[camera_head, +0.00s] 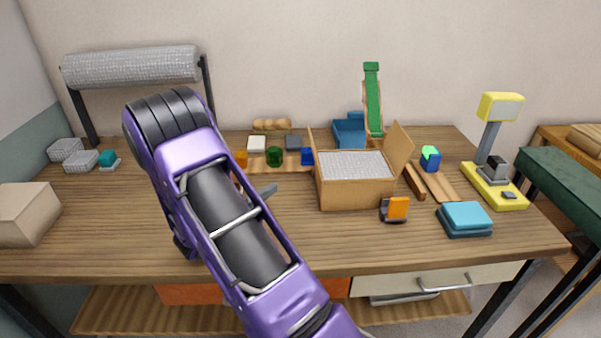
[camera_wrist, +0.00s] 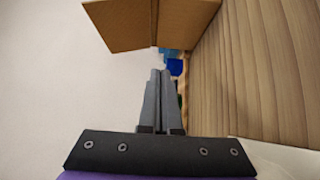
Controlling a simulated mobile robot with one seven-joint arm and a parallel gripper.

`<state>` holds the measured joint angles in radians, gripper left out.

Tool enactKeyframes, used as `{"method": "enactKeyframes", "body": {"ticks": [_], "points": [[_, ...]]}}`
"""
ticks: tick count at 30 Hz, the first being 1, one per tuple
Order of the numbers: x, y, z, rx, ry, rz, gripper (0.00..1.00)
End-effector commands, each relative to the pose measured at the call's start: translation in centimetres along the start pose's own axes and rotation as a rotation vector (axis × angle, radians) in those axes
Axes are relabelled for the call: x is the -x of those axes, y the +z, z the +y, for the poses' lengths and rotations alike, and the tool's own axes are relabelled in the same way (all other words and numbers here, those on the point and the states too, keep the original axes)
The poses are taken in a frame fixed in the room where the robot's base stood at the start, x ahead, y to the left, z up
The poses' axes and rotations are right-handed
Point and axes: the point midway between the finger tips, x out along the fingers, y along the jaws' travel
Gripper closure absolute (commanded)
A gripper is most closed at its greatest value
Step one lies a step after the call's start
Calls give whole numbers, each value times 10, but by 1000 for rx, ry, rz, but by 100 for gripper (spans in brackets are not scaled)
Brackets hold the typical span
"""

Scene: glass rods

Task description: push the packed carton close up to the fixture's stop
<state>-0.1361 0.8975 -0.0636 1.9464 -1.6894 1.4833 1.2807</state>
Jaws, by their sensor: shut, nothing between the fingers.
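The packed carton (camera_head: 357,194) stands upright on the table, right of centre, with side flaps raised and grey bubble wrap (camera_head: 354,164) filling its top. In the wrist view the carton (camera_wrist: 185,18) shows at the top edge, ahead of my fingertips. My gripper (camera_head: 268,189) is left of the carton, apart from it, mostly hidden by my purple arm in the head view. Its fingers (camera_wrist: 161,74) are together and empty in the wrist view. A dark wooden bar (camera_head: 415,182) lies just right of the carton; I cannot tell whether it is the fixture's stop.
An orange-and-black object (camera_head: 395,209) sits before the carton's right corner. Small blocks (camera_head: 274,156) and a blue bin (camera_head: 349,132) stand behind. Table front is mostly clear.

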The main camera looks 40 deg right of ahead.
Motion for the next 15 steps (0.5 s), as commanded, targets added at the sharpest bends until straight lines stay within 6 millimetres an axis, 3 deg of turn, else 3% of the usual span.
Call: {"method": "enactKeyframes", "body": {"ticks": [5,15], "points": [[-22,1,0,0,0,-2,100],[-95,1,1,-1,0,-4,100]]}}
